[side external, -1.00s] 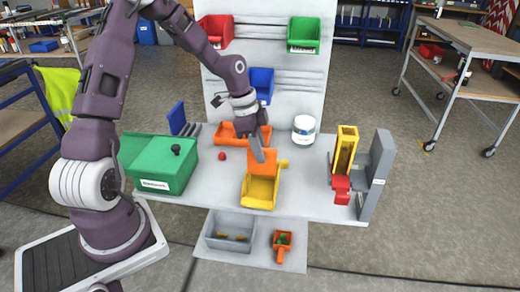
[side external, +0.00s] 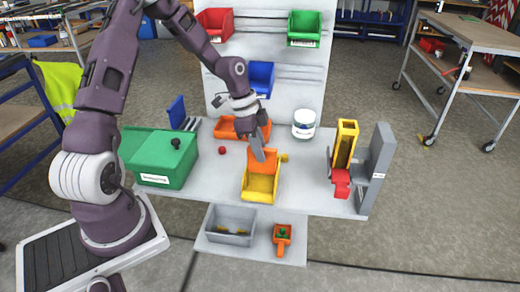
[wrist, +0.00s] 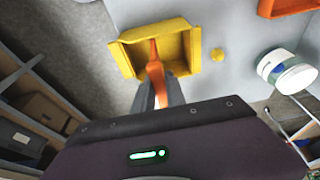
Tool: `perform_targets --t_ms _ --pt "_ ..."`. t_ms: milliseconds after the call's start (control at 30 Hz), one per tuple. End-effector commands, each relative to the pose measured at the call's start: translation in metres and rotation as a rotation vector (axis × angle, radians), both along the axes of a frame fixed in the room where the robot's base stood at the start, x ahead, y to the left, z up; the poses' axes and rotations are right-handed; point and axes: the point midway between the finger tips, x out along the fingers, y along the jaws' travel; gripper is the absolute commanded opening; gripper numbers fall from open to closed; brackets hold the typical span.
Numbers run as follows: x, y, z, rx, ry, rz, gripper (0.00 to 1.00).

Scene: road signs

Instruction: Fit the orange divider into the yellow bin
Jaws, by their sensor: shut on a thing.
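The yellow bin (side external: 260,188) stands near the front edge of the white table, and it also shows in the wrist view (wrist: 127,62). My gripper (side external: 260,152) is above the bin's back part, shut on the orange divider (side external: 263,164). The divider is upright, with its lower part down inside the bin. In the wrist view the divider (wrist: 155,66) is seen edge-on between the fingers, reaching into the bin. Whether it sits in a slot or touches the bin floor cannot be told.
A green box (side external: 165,158) stands left, an orange bin (side external: 228,128) behind. A white jar (side external: 304,124) and a grey stand with a yellow chute (side external: 346,145) are right. A red ball (side external: 222,150) and yellow knob (side external: 285,158) lie nearby. A grey tray (side external: 230,225) and orange scoop (side external: 282,236) are in front.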

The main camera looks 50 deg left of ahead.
Motion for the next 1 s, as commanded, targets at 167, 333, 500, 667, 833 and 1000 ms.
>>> perform_targets --t_ms 167,333,500,667,833,1000 --pt "0.000 0.000 -0.001 0.000 0.000 0.000 0.00" --pt "0.000 0.000 -0.009 -0.001 0.001 -0.001 0.00" --pt "0.000 0.000 -0.018 -0.002 0.002 0.000 0.00" --pt "0.000 -0.001 -0.026 -0.001 0.001 -0.001 0.00" --pt "0.000 0.000 -0.035 -0.001 0.001 0.000 0.00" --pt "0.000 0.000 -0.044 -0.001 0.001 0.001 0.00"
